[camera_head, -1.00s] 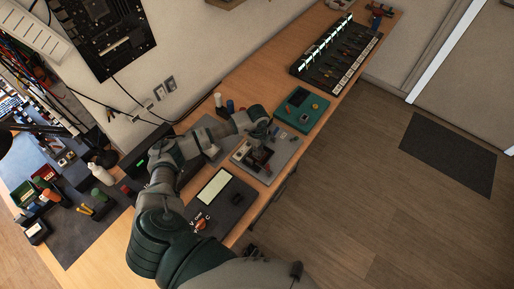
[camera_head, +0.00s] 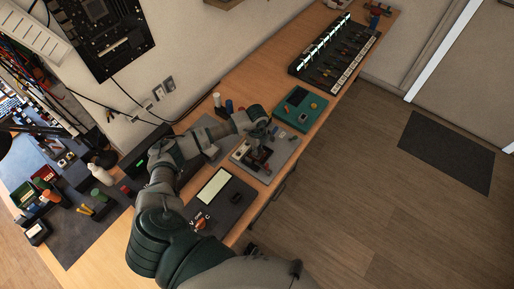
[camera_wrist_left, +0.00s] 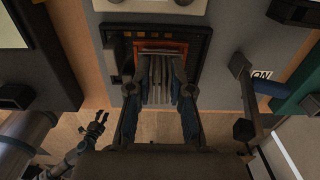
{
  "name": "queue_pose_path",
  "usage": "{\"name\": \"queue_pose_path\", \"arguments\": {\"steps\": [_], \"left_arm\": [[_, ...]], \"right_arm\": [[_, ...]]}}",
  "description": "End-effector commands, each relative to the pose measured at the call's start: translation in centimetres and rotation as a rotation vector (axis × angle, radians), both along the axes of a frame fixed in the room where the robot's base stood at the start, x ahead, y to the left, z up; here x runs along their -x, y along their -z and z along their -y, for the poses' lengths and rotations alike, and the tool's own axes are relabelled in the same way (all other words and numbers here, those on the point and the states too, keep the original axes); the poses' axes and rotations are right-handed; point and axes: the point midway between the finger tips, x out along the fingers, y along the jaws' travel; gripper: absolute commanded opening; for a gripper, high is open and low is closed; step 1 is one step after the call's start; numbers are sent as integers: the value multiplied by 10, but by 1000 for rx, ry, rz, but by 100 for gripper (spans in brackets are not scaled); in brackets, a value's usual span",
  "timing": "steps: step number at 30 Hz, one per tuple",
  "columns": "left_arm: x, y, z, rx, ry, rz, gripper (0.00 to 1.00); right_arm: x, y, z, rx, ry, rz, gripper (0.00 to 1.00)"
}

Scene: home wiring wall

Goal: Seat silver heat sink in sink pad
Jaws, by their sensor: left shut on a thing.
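My left gripper (camera_wrist_left: 158,85) is shut on the silver heat sink (camera_wrist_left: 158,84), whose upright fins show between the two fingertips in the left wrist view. The heat sink is at the sink pad (camera_wrist_left: 179,46), an orange-brown square inside a dark frame. I cannot tell whether it rests on the pad or is just above it. In the head view my left gripper (camera_head: 262,152) points down over a grey board (camera_head: 284,151), and the heat sink is too small to make out. My right gripper (camera_wrist_left: 97,123) shows small and dim at the lower left of the left wrist view.
A lever (camera_wrist_left: 243,85) marked ON stands right of the pad. A teal box (camera_head: 301,108) lies beyond the board. A dark panel with a pale screen (camera_head: 213,187) lies nearer. A black rack (camera_head: 338,53) stands at the far end. Floor lies beyond the bench's right edge.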

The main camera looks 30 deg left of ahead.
Motion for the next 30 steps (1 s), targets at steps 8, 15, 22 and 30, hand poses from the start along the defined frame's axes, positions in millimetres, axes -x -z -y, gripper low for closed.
{"name": "queue_pose_path", "arguments": {"steps": [8, 15, 22, 30], "left_arm": [[0, -1, 0, 0, 0, 0, 0], [0, 0, 0, 0, 0, 0, 0], [0, 0, 0, 0, 0, 0, 0], [0, 6, 0, 0, 0, 0, 0]], "right_arm": [[0, -1, 0, 0, 0, 0, 40], [-1, -4, 0, 0, 0, 2, 40], [-1, -4, 0, 0, 0, 1, 40], [0, -1, 0, 0, 0, 0, 40]]}}
